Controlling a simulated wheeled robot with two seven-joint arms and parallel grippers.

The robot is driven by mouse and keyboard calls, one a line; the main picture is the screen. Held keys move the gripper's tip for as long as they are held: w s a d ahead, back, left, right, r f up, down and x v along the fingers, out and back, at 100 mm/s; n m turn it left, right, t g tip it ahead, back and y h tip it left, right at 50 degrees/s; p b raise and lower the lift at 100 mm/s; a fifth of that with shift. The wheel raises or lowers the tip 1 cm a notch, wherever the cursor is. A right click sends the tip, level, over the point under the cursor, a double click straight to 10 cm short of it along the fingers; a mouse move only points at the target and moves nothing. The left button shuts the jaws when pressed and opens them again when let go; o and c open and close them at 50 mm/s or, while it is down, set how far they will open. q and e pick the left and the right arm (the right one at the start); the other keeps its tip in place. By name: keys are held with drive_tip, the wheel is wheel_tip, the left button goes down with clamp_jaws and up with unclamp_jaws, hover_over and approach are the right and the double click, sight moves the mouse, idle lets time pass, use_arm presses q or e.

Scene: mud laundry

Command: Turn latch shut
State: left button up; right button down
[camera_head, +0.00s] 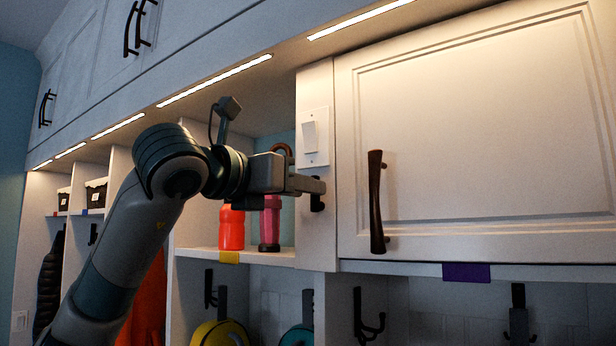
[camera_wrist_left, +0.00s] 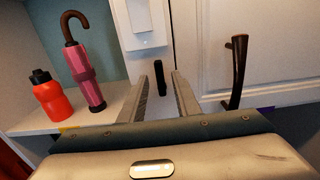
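The latch (camera_head: 317,204) is a small black piece on the white panel left of the cabinet door, below a light switch. In the left wrist view the latch (camera_wrist_left: 160,78) stands upright. My left gripper (camera_head: 321,187) is at the latch, and its fingers partly hide it in the head view. In the left wrist view the gripper (camera_wrist_left: 160,77) is open, with one finger on each side of the latch. I cannot tell whether the fingers touch it. The white cabinet door (camera_head: 470,130) appears closed, with a dark curved handle (camera_head: 376,202). My right gripper is not in view.
A red bottle (camera_head: 231,228) and a pink umbrella (camera_head: 269,225) stand on the open shelf left of the panel. The light switch (camera_head: 311,137) is just above my gripper. Black hooks (camera_head: 368,315) hang below the cabinet.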

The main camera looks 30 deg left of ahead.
use_arm(q)
drive_tip(key=shift+w+d+p, duration=0.15)
drive_tip(key=shift+w+p, duration=0.2)
drive_tip(key=shift+w, duration=0.75)
clamp_jaws()
